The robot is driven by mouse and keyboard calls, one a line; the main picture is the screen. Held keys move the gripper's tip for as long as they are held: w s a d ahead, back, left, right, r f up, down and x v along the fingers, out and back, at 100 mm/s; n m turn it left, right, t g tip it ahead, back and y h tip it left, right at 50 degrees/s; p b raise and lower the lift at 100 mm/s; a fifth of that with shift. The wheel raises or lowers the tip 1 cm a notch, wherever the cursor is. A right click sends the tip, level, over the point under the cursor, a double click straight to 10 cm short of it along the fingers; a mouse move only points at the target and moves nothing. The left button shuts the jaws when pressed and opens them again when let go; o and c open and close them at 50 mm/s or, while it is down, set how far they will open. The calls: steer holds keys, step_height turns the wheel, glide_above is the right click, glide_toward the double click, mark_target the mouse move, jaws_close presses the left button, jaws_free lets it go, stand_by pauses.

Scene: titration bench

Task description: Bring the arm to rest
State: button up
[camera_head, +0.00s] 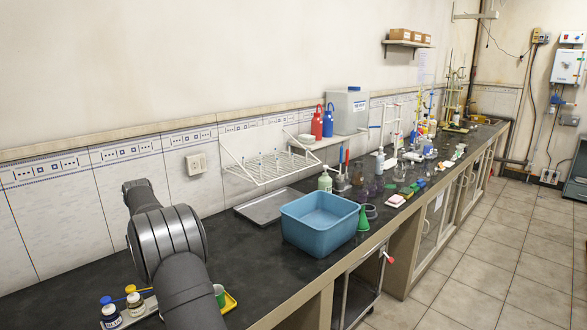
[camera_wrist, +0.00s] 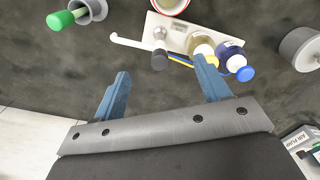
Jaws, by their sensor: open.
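My gripper (camera_wrist: 162,67) shows in the wrist view as two blue fingers spread wide apart with nothing held between them. It is above the dark bench top (camera_wrist: 170,100), and its fingertips point toward a white holder (camera_wrist: 160,28). A yellow-topped bottle (camera_wrist: 203,46) and a blue-capped bottle (camera_wrist: 233,58) are at that holder, near the right fingertip. In the head view my arm (camera_head: 185,275) is over the near left of the bench, and the fingers are hidden.
A blue basin (camera_head: 320,235) and a metal tray (camera_head: 268,206) are on the bench to the right of my arm. A wall rack (camera_head: 265,165) hangs behind. A green-ended item (camera_wrist: 62,19) and a grey cylinder (camera_wrist: 300,48) lie near my gripper. Crowded glassware stands farther along.

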step_height(320, 180, up, 5)
steer(key=shift+r, duration=0.2)
steer(key=shift+s+a+f, duration=0.3)
steer(key=shift+f, duration=0.15)
steer(key=shift+s+a+f+y, duration=0.5)
steer(key=shift+a+f+y, duration=0.2)
steer(key=shift+a, duration=0.1)
steer(key=shift+r, duration=0.1)
